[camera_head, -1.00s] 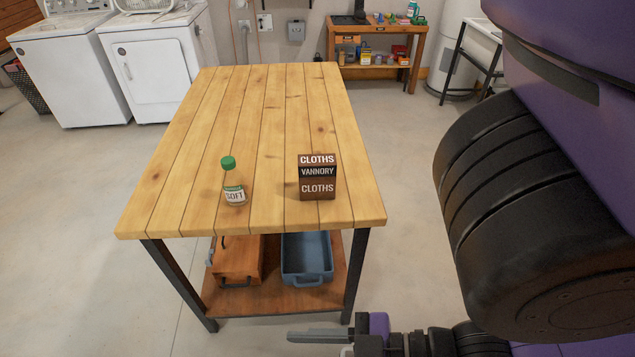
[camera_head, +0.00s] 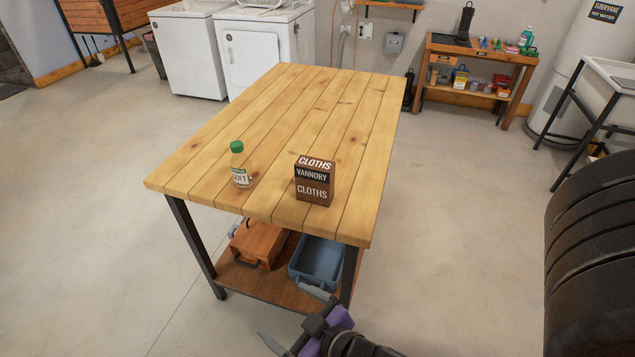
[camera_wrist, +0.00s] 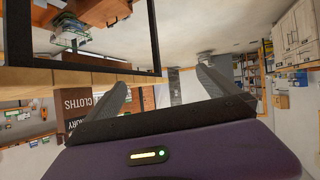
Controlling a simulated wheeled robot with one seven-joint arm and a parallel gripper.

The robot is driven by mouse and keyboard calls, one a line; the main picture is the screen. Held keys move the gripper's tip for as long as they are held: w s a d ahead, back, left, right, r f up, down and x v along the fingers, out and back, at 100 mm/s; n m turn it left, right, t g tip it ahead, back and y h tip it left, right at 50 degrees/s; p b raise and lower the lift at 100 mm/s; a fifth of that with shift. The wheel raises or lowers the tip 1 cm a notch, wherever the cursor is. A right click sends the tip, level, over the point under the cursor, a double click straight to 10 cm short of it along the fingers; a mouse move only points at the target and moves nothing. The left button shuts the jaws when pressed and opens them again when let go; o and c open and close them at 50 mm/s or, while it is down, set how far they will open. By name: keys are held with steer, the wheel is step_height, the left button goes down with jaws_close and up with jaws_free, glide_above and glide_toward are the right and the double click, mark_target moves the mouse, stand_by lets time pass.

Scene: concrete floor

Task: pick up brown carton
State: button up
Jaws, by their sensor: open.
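The brown carton (camera_head: 314,181), with a black band and the words CLOTHS and VANNORY, stands upright on the wooden table (camera_head: 352,114) near its front edge. My gripper (camera_head: 296,318) is open and empty, low in front of the table and below its top. In the wrist view, my gripper's two fingers (camera_wrist: 162,92) are spread apart with nothing between them. The carton (camera_wrist: 77,103) shows there upside down, to the left of the fingers and partly hidden by the left one.
A green-capped bottle (camera_head: 241,166) stands left of the carton. The lower shelf holds an orange-brown box (camera_head: 257,243) and a blue bin (camera_head: 317,262). The table's front leg (camera_head: 350,275) is close to my gripper. Open floor (camera_head: 455,220) lies to the right.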

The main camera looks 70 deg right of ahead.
steer(key=w+d+m+g+h, duration=0.1)
steer(key=w+d+m+h, duration=0.2)
steer(key=w+d, duration=0.3)
steer(key=m+g+h, duration=0.6)
steer(key=m+g, duration=0.4)
steer(key=m, duration=0.1)
glide_toward(314, 165)
steer(key=d, duration=0.1)
steer(key=shift+m, duration=0.4)
steer(key=p+x, duration=0.1)
steer(key=x, duration=0.7)
steer(key=shift+d+f+p, duration=0.1)
steer(key=shift+f+p, duration=0.15)
steer(key=shift+p, duration=0.1)
steer(key=c, duration=1.5)
